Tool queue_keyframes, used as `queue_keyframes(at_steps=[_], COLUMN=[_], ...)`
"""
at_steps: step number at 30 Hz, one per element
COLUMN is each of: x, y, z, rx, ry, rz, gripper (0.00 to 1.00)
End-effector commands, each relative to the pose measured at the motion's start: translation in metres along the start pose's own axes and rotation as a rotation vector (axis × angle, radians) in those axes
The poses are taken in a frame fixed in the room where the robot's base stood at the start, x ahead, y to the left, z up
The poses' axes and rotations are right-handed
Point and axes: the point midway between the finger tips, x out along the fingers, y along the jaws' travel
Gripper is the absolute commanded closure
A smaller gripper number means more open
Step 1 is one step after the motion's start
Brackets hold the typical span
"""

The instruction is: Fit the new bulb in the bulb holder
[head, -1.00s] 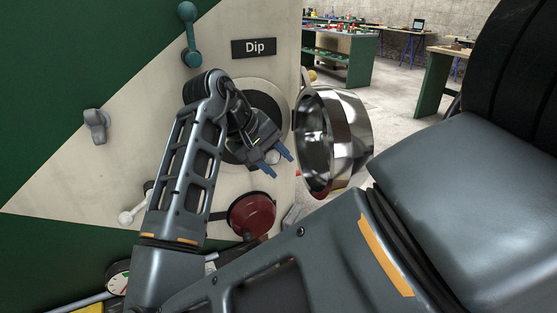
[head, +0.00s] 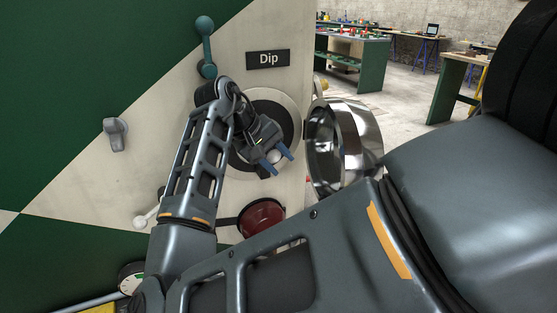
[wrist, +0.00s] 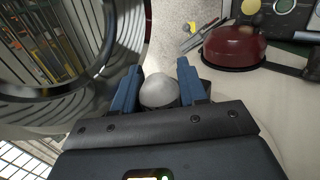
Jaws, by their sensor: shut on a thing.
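My gripper (head: 277,164) is in front of the round lamp opening on the panel, under the "Dip" label. Its blue fingers are shut on a pale rounded bulb (wrist: 159,91); the bulb also shows between the fingertips in the head view (head: 273,156). The dark round lamp opening (head: 288,122) has a pale ring around it and is partly covered by my gripper and wrist. The bulb holder itself cannot be made out behind them. The shiny lamp reflector (head: 345,146) hangs swung open at the panel's right edge, and its ribbed glass side (wrist: 62,45) fills the wrist view's upper left.
A red dome (head: 262,218) sits on the panel below the opening. A teal lever (head: 205,47) and a grey knob (head: 116,134) are on the panel's left part. Workbenches (head: 350,60) stand far behind. The "Dip" label (head: 268,60) is above.

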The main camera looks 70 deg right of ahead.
Motion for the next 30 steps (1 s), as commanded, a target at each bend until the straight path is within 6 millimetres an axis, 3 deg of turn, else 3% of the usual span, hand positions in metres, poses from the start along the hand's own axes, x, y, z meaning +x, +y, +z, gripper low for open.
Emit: queue_keyframes(at_steps=[30], x=[-0.001], y=[0.000], z=[-0.028], rx=[0.000], ry=[0.001], rz=[0.000], gripper=[0.87])
